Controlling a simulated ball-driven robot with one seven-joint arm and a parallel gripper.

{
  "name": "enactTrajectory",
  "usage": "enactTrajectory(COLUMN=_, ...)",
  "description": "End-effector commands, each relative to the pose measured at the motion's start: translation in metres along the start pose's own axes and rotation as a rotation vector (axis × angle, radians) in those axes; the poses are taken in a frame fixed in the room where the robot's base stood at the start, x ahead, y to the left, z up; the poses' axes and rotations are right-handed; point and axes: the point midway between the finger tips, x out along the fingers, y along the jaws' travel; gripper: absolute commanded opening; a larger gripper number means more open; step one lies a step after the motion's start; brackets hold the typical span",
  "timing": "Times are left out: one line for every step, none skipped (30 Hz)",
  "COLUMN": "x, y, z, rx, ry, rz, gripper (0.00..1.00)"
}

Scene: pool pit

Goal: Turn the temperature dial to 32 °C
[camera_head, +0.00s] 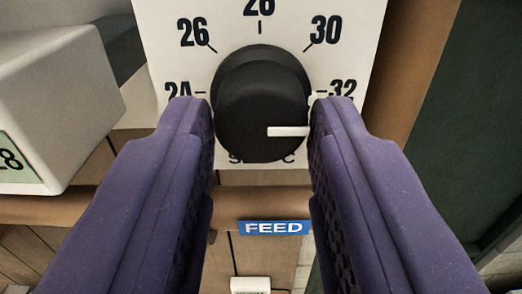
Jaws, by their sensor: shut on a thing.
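The temperature dial is a round black knob (258,100) on a white scale plate (160,30) with marks 24, 26, 28, 30 and 32. Its white pointer line lies level and points right, towards the 32 mark (342,88), though it sits lower in the picture than that mark. My gripper (261,112) has its two purple fingers on the left and right sides of the knob, shut on it. The fingertips hide parts of the knob's sides, and the right one partly covers the area by the 32. Lettering under the knob is mostly hidden.
A brown pipe (235,208) runs across below the plate, with a blue FEED label (276,228) on it. A pale box with a display (55,100) stands at the left. A small white part (250,285) shows at the bottom. A dark green panel (450,130) is at the right.

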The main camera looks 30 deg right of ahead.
Motion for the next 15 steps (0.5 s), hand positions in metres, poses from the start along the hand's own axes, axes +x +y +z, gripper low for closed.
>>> enactTrajectory(x=0.0015, y=-0.0007, z=0.0035, rx=0.000, ry=-0.008, rz=0.001, gripper=0.04)
enactTrajectory(x=0.0015, y=-0.0007, z=0.0035, rx=0.000, ry=-0.008, rz=0.001, gripper=0.04)
enactTrajectory(x=0.0015, y=-0.0007, z=0.0035, rx=0.000, ry=-0.008, rz=0.001, gripper=0.04)
enactTrajectory(x=0.0015, y=-0.0006, z=0.0035, rx=0.000, ry=-0.008, rz=0.001, gripper=0.04)
enactTrajectory(x=0.0015, y=-0.0007, z=0.0035, rx=0.000, ry=-0.008, rz=0.001, gripper=0.04)
enactTrajectory(x=0.0015, y=-0.0006, z=0.0035, rx=0.000, ry=-0.008, rz=0.001, gripper=0.04)
enactTrajectory(x=0.0015, y=-0.0007, z=0.0035, rx=0.000, ry=-0.008, rz=0.001, gripper=0.04)
enactTrajectory(x=0.0015, y=-0.0006, z=0.0035, rx=0.000, ry=-0.008, rz=0.001, gripper=0.04)
enactTrajectory(x=0.0015, y=-0.0006, z=0.0035, rx=0.000, ry=-0.008, rz=0.001, gripper=0.04)
enactTrajectory(x=0.0015, y=-0.0006, z=0.0035, rx=0.000, ry=-0.008, rz=0.001, gripper=0.39)
enactTrajectory(x=0.0014, y=-0.0006, z=0.0033, rx=0.000, ry=-0.007, rz=0.001, gripper=0.46)
enactTrajectory(x=0.0013, y=-0.0006, z=0.0030, rx=0.000, ry=-0.006, rz=0.001, gripper=0.55)
enactTrajectory(x=0.0012, y=-0.0005, z=0.0027, rx=0.000, ry=-0.006, rz=0.001, gripper=0.59)
enactTrajectory(x=0.0011, y=-0.0004, z=0.0024, rx=0.000, ry=-0.005, rz=0.001, gripper=0.59)
enactTrajectory(x=0.0010, y=-0.0004, z=0.0022, rx=0.000, ry=-0.005, rz=0.001, gripper=0.59)
